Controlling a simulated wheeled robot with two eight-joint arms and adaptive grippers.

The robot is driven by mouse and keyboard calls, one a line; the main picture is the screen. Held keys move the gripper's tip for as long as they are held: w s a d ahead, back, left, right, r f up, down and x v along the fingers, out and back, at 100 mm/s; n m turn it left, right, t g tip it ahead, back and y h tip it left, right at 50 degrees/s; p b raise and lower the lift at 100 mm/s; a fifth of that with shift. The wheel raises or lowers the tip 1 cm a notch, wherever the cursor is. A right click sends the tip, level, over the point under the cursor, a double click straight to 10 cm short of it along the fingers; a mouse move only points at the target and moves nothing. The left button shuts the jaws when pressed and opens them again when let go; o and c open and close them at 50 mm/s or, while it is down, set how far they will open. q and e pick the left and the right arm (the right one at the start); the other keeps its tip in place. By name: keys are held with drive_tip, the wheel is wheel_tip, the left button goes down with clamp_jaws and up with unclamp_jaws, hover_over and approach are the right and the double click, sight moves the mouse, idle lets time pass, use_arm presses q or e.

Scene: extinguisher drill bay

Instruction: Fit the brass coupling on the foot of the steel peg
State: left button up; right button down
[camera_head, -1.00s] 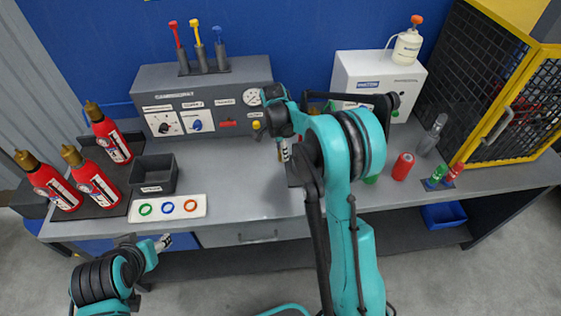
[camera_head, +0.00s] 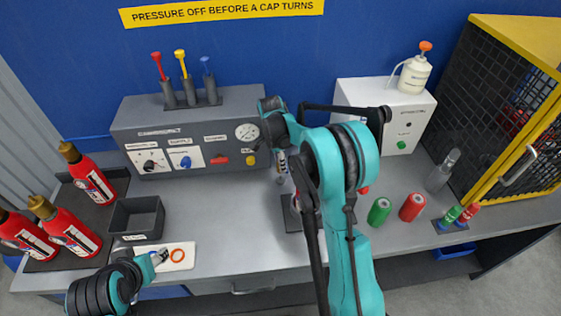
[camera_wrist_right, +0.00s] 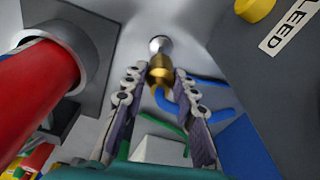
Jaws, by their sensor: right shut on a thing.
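In the right wrist view, the brass coupling (camera_wrist_right: 160,75) lies between the fingertips of my right gripper (camera_wrist_right: 158,84), which is shut on it. A bright round steel end, seemingly the peg (camera_wrist_right: 160,43), shows just beyond the coupling, in line with it. I cannot tell whether they touch or are joined. In the head view, my right gripper (camera_head: 282,164) is low in front of the grey control panel; the coupling and peg are not clear there. My left gripper (camera_head: 160,256) is at the white ring tray; its jaws are too small to read.
A red cylinder (camera_wrist_right: 35,75) in a grey collar stands close left in the wrist view; blue (camera_wrist_right: 205,104) and green tube-like pieces lie at its centre. The grey panel (camera_head: 200,120) is behind. Red (camera_head: 412,207) and green (camera_head: 379,211) cylinders stand right. Bench between tray and arm is clear.

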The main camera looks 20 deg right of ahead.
drive_tip(key=shift+f+b, duration=1.45)
drive_tip(key=shift+f, duration=0.9)
drive_tip(key=c, duration=1.1)
unclamp_jaws()
drive_tip(key=shift+c, duration=0.2)
drive_tip(key=shift+r, duration=0.1)
drive_tip(key=r, duration=0.4)
drive_tip(key=a+r, duration=0.1)
drive_tip(key=r, duration=0.6)
drive_tip(key=shift+a+r, duration=0.25)
drive_tip(key=shift+r, duration=0.15)
